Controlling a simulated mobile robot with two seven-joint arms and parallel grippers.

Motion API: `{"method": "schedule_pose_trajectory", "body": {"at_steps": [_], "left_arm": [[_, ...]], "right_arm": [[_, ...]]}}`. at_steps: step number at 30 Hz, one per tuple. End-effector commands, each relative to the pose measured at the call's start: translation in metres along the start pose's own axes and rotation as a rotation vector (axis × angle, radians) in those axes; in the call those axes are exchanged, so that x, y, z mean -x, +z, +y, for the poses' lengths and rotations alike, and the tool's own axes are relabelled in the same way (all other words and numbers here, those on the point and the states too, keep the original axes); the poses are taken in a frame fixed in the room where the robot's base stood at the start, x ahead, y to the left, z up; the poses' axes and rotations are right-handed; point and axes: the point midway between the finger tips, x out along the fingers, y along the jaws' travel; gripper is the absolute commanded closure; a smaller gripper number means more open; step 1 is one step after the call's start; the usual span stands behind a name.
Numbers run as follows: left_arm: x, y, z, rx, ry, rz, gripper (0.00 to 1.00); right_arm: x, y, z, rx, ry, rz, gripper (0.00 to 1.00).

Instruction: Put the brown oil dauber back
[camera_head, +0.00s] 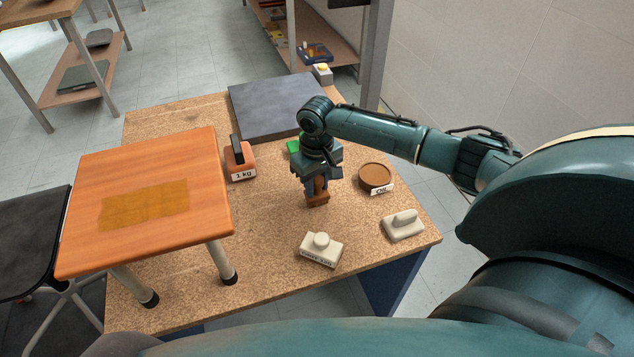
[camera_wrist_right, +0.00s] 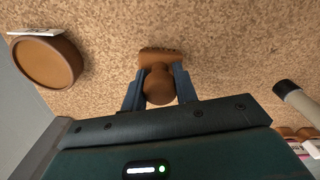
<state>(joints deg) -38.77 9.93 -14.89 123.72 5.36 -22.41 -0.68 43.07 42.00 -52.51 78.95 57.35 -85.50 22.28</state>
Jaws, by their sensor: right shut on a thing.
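The brown oil dauber (camera_head: 317,198) is a small brown block with a rounded knob. My right gripper (camera_head: 316,184) is shut on its knob and points down over the cork-topped table. The wrist view shows the knob (camera_wrist_right: 158,88) between the two fingers and the block beyond it. I cannot tell whether the block touches the table. A round brown dish (camera_head: 375,176) with an "OIL" label stands right of the gripper; it also shows at the upper left of the wrist view (camera_wrist_right: 46,62). My left gripper is not in view.
An orange-brown stool (camera_head: 105,240) with a yellowish patch stands at the left on the table (camera_head: 265,225). A 1 kg weight (camera_head: 240,163), a dark slab (camera_head: 272,108), a cream knobbed block (camera_head: 320,252) and a cream handled block (camera_head: 403,228) surround the gripper.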

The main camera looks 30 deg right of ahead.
Motion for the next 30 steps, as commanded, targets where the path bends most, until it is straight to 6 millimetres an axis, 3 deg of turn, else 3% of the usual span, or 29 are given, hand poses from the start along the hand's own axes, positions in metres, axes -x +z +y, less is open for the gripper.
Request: {"method": "schedule_pose_trajectory", "body": {"at_steps": [5,6,13,23,30], "left_arm": [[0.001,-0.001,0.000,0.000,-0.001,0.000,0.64],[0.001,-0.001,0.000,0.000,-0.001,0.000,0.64],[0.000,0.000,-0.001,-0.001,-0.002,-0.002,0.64],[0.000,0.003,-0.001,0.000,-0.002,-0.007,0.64],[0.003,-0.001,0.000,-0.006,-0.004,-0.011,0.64]], "right_arm": [[-0.003,0.000,0.000,-0.001,0.000,-0.001,0.89],[-0.003,0.000,0.000,-0.001,0.000,-0.001,0.69],[-0.003,0.000,0.000,0.000,0.000,-0.001,0.50],[0.003,-0.001,0.001,0.000,0.001,0.002,0.49],[0.046,-0.001,0.001,0.000,0.000,0.003,0.49]]}}
